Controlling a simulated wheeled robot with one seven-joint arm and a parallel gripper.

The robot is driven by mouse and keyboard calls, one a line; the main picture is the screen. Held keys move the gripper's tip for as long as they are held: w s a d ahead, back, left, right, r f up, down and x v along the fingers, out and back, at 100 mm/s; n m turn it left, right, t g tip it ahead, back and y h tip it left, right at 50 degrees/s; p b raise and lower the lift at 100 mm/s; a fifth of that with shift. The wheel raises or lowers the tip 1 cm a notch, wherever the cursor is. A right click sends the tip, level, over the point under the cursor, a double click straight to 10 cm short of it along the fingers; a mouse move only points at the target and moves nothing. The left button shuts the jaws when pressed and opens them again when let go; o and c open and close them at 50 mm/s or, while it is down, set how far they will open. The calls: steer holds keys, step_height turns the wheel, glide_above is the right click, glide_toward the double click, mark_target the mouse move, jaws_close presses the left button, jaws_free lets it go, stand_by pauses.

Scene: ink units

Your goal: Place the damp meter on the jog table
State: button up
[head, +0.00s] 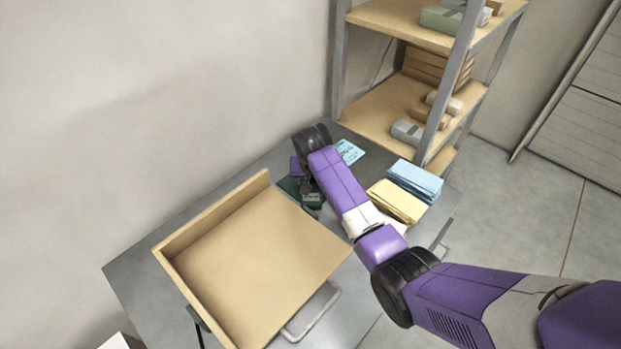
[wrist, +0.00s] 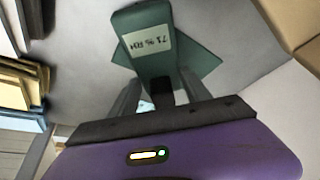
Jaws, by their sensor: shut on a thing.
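The damp meter (wrist: 145,45) is a dark green handheld device with a pale label reading "71 % RH". My gripper (wrist: 162,92) is shut on its narrower end. In the head view the meter (head: 312,198) shows small beneath my gripper (head: 304,183), partly hidden by my wrist. Whether it touches the surface below is unclear. The jog table (head: 255,250) is a tan wooden tray, raised along its back and left edges, on a metal stand. It lies to the left of and nearer than my gripper, and its bed looks empty.
A dark green flat square (wrist: 205,62) lies behind the meter on the grey table (head: 140,265). Yellow (head: 398,200) and blue (head: 415,180) paper stacks lie right of my arm. A light blue card (head: 350,151) lies beyond. A loaded shelf rack (head: 410,90) stands at the back.

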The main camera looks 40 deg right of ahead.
mark_target(311, 195)
steer(key=o, duration=1.6)
steer(key=shift+f, duration=0.1)
steer(key=v, duration=1.2)
